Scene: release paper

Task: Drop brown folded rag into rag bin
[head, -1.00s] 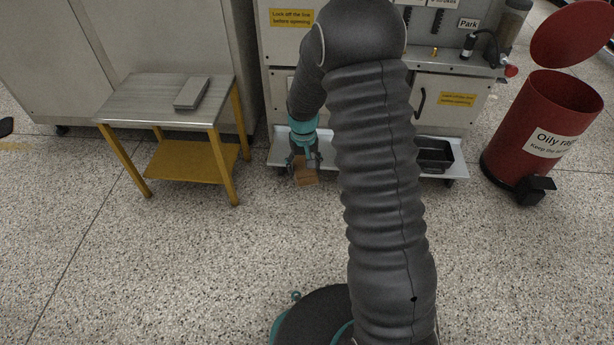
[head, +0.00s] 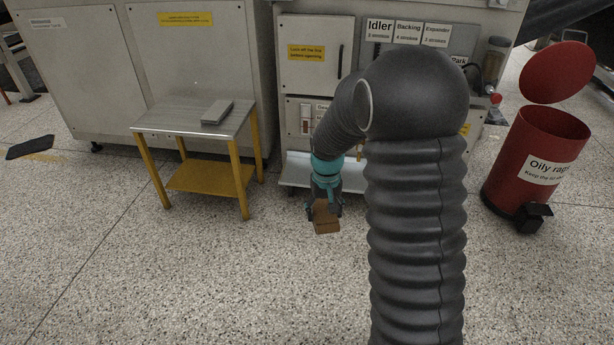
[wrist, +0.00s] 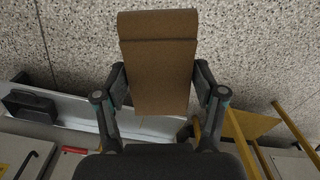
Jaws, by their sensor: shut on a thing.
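The brown folded rag (head: 325,220) is between the fingers of my gripper (head: 324,205) in the head view, held in front of the low grey shelf of the machine. In the wrist view the rag (wrist: 158,60) stands out between both fingers of my gripper (wrist: 160,88), which press on its sides. The red rag bin (head: 532,165) stands at the right of the head view, labelled "Oily rag". Its round lid (head: 557,72) is raised, and the bin's mouth is open. My gripper is well to the left of the bin. The bin's inside is mostly hidden.
A small steel-topped table with yellow legs (head: 180,120) stands at the left and carries a grey flat block (head: 217,111). A grey machine cabinet (head: 313,60) stands behind my gripper. The speckled floor (head: 250,280) in front is clear. A black pedal (head: 533,216) juts from the bin's base.

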